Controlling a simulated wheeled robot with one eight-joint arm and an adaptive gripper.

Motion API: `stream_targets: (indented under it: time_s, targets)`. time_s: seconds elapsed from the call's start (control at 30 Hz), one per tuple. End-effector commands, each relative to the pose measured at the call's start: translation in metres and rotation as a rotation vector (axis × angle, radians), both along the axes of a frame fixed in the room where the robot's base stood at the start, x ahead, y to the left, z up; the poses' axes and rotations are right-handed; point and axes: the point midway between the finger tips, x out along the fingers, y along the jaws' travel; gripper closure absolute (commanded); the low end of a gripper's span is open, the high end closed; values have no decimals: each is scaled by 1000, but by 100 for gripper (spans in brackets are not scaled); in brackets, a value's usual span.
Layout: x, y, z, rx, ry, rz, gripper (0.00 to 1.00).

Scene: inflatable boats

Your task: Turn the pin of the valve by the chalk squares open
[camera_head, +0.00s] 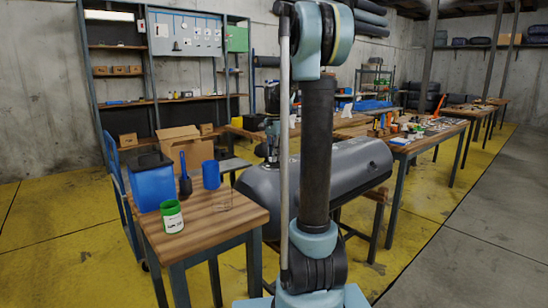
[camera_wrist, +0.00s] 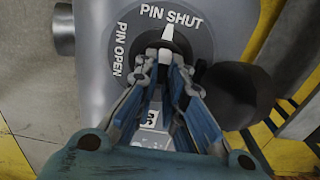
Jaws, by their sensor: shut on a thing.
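In the wrist view, the valve (camera_wrist: 205,45) is a dark round plate on a grey tube, lettered PIN SHUT at the top and PIN OPEN on the left. The pin (camera_wrist: 167,33) shows a pale tip pointing up to PIN SHUT. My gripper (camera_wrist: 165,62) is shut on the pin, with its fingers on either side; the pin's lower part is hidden. A small white marked patch (camera_wrist: 150,118) shows between the fingers; I cannot tell if it is the chalk squares. In the head view, the grey tube (camera_head: 345,165) lies behind my arm, which hides part of it.
A dark rounded thing (camera_wrist: 240,95) sits close right of my fingers. Yellow floor at right is free.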

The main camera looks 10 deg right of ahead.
Motion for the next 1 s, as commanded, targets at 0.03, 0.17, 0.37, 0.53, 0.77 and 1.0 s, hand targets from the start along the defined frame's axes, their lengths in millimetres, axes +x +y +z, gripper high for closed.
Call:
stream_targets:
  time_s: [0.03, 0.17, 0.37, 0.53, 0.77, 1.0]
  targets:
    - [1, 0, 0, 1, -1, 1, 100]
    - [1, 1, 0, 1, -2, 10, 100]
    - [1, 1, 0, 1, -2, 73, 100]
    - [2, 1, 0, 1, -2, 184, 100]
    - [2, 2, 1, 2, -2, 394, 100]
    - [3, 3, 1, 2, -1, 623, 100]
